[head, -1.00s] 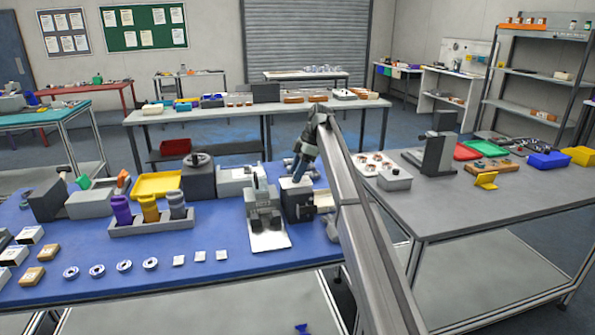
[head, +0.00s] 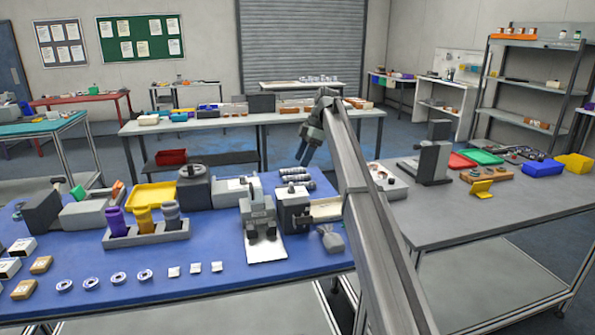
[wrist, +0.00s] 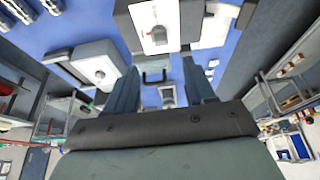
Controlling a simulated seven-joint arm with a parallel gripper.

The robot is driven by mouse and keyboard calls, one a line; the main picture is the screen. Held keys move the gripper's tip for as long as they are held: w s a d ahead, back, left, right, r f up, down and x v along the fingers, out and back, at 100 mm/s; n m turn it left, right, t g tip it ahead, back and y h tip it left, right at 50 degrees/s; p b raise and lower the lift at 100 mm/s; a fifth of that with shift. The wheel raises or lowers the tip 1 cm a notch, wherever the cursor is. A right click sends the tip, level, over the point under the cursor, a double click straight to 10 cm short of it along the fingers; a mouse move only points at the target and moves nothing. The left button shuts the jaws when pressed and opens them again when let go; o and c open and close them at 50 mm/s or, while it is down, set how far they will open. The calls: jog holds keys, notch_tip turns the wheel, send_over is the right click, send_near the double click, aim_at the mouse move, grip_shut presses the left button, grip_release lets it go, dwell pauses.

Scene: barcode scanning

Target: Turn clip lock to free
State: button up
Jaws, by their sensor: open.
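My gripper (head: 303,157) is open and empty in the head view, raised above the back right of the blue-topped bench. In the wrist view its two dark fingers (wrist: 161,75) are spread apart. A small dark handle-like part (wrist: 154,72) shows between them, on the edge of a grey-white box with a knob (wrist: 158,36). A second pale box with a small knob (wrist: 98,74) lies to the left. In the head view a dark block device (head: 293,208) stands below the gripper. I cannot tell for certain which part is the clip lock.
Left of the dark device stands a grey press-like fixture (head: 259,215). A rack of purple, yellow and grey cylinders (head: 146,236) and a yellow tray (head: 152,196) are farther left. Grey rolls (head: 297,180) lie behind the device. A grey side bench (head: 480,225) stands to the right.

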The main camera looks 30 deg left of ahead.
jog(key=shift+v, duration=2.3)
jog(key=shift+d+f, duration=0.1)
